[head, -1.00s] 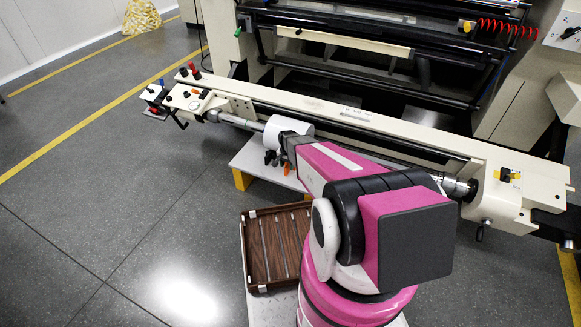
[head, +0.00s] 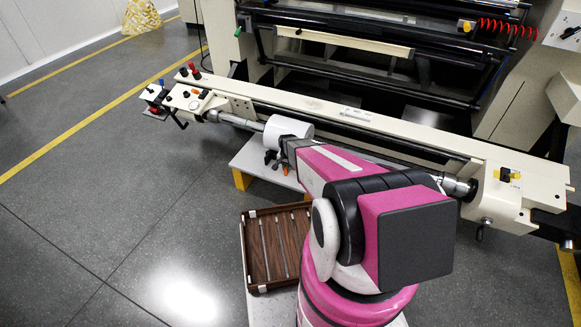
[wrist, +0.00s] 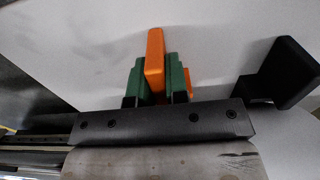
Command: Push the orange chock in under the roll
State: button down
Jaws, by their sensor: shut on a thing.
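The white roll (head: 288,128) sits on a long bar in front of the machine in the head view. My gripper is at its near side, largely hidden there behind my pink arm. In the wrist view, the green fingers of my gripper (wrist: 156,82) are shut on the orange chock (wrist: 155,55). The chock stands out past the fingertips, and a lower orange part shows beside the right finger. The roll cannot be made out in the wrist view, so contact between chock and roll cannot be told.
A black bracket (wrist: 285,75) stands right of the fingers in the wrist view. A white platform (head: 250,162) lies below the roll. A brown slatted tray (head: 248,250) is nearer to me. The machine's long cream beam (head: 400,135) runs behind the roll. Floor at left is clear.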

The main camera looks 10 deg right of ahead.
jog(key=shift+r, duration=0.1)
jog(key=shift+r, duration=2.45)
